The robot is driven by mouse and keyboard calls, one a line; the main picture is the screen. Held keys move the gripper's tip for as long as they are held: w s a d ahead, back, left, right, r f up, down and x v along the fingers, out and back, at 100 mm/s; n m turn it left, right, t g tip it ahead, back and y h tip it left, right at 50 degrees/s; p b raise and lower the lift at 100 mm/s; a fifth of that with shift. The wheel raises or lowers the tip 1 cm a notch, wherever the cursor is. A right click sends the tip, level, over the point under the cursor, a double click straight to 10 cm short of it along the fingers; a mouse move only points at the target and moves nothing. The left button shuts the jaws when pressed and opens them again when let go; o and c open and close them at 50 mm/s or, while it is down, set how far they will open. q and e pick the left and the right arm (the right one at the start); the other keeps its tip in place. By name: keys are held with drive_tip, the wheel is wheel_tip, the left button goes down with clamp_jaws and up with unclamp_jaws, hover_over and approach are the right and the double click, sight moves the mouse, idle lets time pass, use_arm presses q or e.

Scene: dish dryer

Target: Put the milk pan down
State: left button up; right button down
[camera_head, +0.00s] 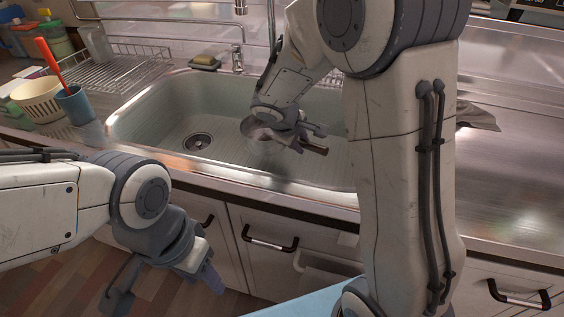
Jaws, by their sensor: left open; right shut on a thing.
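The milk pan (254,128) is a small metal pan over the right part of the sink basin (165,120), with its handle pointing right and toward the front. My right gripper (300,139) is shut on the pan at its handle side and partly hides it. I cannot tell whether the pan's bottom touches the sink floor or hangs just above it. My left gripper (163,291) is open and empty, low in front of the cabinet, apart from the pan.
A wire dish rack (110,72) stands behind left. A cream basket (38,98) and a blue cup (74,104) with a red-handled utensil sit left of the sink. A faucet (238,60) is behind it. The sink's left half, with the drain (197,141), is clear.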

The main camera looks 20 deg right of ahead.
sight(271, 143)
drive_tip(key=a+f, duration=0.1)
drive_tip(key=f, duration=0.1)
drive_tip(key=w+a+f+b, duration=0.1)
drive_tip(key=f, duration=0.1)
drive_tip(key=w+a+f+b, duration=0.1)
drive_tip(key=f, duration=0.1)
drive_tip(key=shift+a+f, duration=0.2)
drive_tip(key=shift+f, duration=0.05)
drive_tip(key=shift+r, duration=0.1)
drive_tip(key=c, duration=0.7)
unclamp_jaws()
drive_tip(key=shift+a+r, duration=0.15)
drive_tip(key=shift+r, duration=0.15)
drive_tip(key=p+v, duration=0.3)
drive_tip(key=v, duration=0.8)
drive_tip(key=shift+s+r, duration=0.1)
drive_tip(key=shift+s, duration=0.05)
